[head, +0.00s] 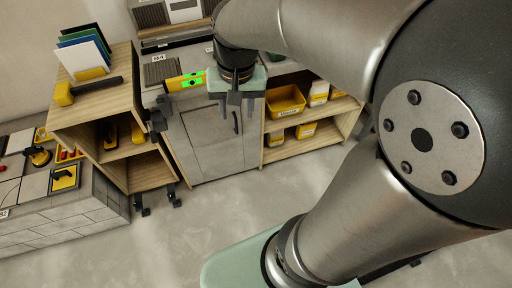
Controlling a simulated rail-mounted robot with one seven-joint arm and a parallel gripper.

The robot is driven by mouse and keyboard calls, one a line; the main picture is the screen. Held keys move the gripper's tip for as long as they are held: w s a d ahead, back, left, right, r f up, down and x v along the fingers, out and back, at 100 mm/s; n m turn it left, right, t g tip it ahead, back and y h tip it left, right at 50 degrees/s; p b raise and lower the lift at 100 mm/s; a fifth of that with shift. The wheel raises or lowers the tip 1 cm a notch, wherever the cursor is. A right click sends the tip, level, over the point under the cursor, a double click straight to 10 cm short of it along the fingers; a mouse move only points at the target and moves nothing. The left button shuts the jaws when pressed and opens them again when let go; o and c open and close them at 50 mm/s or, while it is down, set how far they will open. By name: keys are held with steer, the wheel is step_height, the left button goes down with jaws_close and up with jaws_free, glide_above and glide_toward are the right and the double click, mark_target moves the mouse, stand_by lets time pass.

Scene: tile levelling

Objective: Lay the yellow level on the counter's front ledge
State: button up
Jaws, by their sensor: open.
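The yellow level (173,84), with a bright green section bearing dark marks, shows at the left part of the grey counter (152,98), close to its front edge. Its right end meets my gripper's pale green housing in the picture, and part of it may be hidden there. My gripper (237,104) points down just right of the level. Its two dark fingers are apart, with nothing visible between them, and they show in front of the grey cabinet door. I cannot tell the ledge apart from the counter's front edge, or whether the level touches it.
A wooden cart (100,102) stands left of the counter, with a yellow-and-black tool (64,94) and folders on top. Open shelves at right hold a yellow bin (285,101). A tiled bench (60,212) is at far left. The floor in front is clear.

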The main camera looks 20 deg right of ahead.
steer(key=s+f+n, duration=0.3)
steer(key=s+f, duration=0.1)
steer(key=s, duration=0.6)
steer(key=shift+d+n+h, duration=0.2)
steer(key=shift+n+h, duration=0.1)
